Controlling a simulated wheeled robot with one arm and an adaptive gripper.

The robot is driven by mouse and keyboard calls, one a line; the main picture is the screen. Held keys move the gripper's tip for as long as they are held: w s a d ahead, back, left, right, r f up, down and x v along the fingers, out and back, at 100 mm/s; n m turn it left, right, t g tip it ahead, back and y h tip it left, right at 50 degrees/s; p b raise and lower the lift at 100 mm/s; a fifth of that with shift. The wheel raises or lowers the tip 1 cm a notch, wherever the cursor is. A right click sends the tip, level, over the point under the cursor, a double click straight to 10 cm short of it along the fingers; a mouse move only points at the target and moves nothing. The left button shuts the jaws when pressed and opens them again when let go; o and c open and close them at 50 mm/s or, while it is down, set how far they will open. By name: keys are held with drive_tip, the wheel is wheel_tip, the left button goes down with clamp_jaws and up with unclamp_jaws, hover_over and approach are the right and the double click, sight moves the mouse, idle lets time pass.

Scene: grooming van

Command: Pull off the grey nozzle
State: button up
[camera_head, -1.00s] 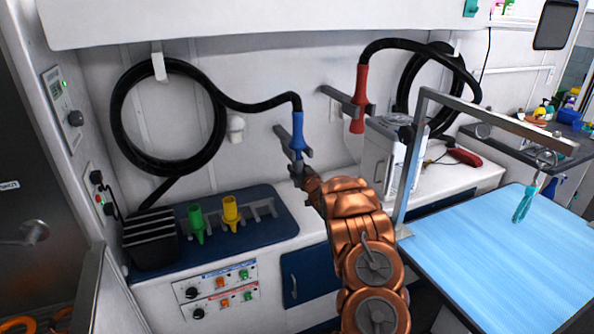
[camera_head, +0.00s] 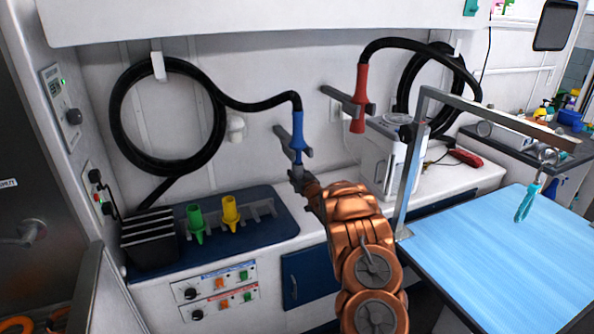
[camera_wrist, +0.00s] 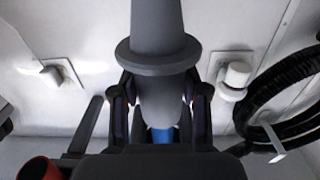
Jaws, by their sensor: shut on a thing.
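The grey nozzle (camera_wrist: 158,57) fills the upper middle of the wrist view, with a wide flange and a tapering body. It also shows small in the head view (camera_head: 296,172), below the blue hose handle (camera_head: 298,137). My gripper (camera_wrist: 159,100) is shut on the nozzle, one finger on each side of its body below the flange. In the head view my gripper (camera_head: 301,181) is at the nozzle's lower part. A bit of the blue handle (camera_wrist: 162,135) shows between the fingers. I cannot tell whether nozzle and handle still touch. The handle hangs upright in a wall holder.
A red handle (camera_head: 359,98) hangs in a holder to the right. Green (camera_head: 196,222) and yellow (camera_head: 230,211) nozzles stand in a rack on the blue counter mat (camera_head: 268,220). A white canister (camera_head: 384,160) and a blue table (camera_head: 485,245) are at right.

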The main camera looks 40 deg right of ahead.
drive_tip(key=shift+f+b, duration=0.4)
drive_tip(key=shift+f, duration=0.4)
drive_tip(key=shift+s, duration=0.1)
drive_tip(key=b+v, duration=0.1)
drive_tip(key=v, duration=0.8)
drive_tip(key=shift+b, duration=0.4)
idle(0.4)
